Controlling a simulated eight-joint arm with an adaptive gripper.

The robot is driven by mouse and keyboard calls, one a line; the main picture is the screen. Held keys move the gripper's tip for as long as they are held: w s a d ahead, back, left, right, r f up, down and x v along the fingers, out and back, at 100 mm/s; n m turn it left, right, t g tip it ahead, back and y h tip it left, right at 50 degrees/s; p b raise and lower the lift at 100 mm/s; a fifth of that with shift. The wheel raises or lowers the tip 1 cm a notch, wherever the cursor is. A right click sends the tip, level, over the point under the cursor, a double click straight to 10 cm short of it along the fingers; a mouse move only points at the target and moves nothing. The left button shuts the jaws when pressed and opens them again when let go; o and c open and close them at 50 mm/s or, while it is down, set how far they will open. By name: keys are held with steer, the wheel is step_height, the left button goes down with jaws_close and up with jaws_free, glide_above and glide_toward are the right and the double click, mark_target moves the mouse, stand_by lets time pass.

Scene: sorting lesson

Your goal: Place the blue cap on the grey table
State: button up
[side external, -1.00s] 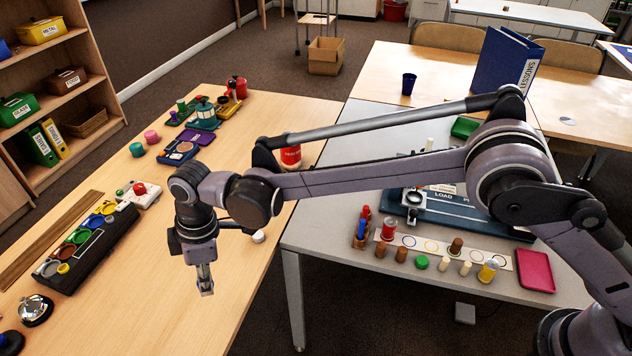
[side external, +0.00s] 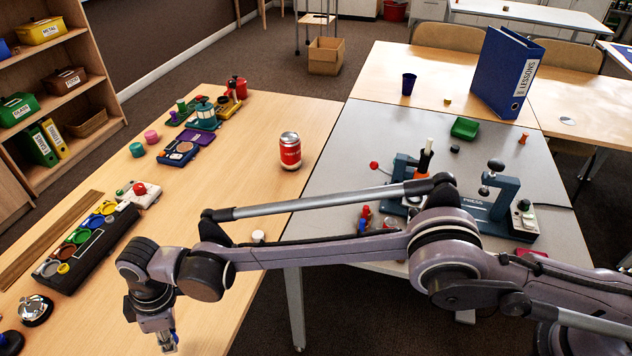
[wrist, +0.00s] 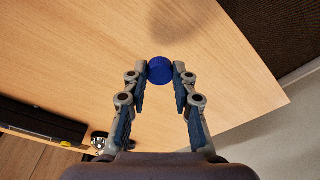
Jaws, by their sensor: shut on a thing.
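The blue cap (wrist: 160,70) is a small ribbed disc. It sits between the two fingertips of my gripper (wrist: 161,73) in the wrist view, which are shut on it. The wooden table shows beneath it. In the side view my gripper (side external: 169,347) points down over the near part of the wooden table, low at the bottom edge of the picture. The cap cannot be made out clearly there. The grey table (side external: 372,122) stands to the right of the wooden table, and my arm crosses above its front part and hides much of it.
The wooden table (side external: 240,125) holds a red can (side external: 290,152), a black rack of coloured cups (side external: 85,245) and a bell (side external: 36,309). On the grey table are press devices (side external: 482,197) and a green tray (side external: 465,128). Its back left area is clear.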

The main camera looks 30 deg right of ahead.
mark_target(177, 353)
steer(key=shift+s+a+f, duration=0.2)
steer(key=shift+a+f, duration=0.1)
steer(key=shift+a, duration=0.15)
steer(key=shift+f, duration=1.8)
steer(key=shift+f, duration=0.2)
steer(key=o, duration=0.6)
steer(key=shift+o, duration=0.2)
steer(key=shift+r, duration=0.1)
